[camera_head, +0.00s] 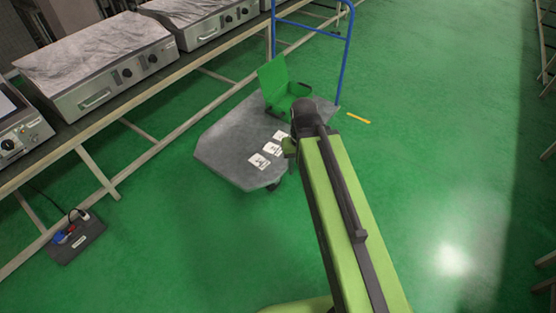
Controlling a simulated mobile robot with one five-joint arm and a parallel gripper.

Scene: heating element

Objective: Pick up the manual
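I cannot make out for certain which thing is the manual. Three small white printed pieces lie in a row on the grey cart platform (225,150): a near one (259,161), a middle one (272,149) and a far one (280,135). They look flat, and I cannot tell whether they are loose sheets or labels. My lime-green arm link reaches up from the bottom edge and ends in a dark joint just right of them. My gripper is not visible, so its opening and any contact are hidden.
A green open holder (273,82) stands on the cart's far part, near its blue handle (349,50). A bench with heating units (105,65) runs along the left. A power strip (76,238) lies below it.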

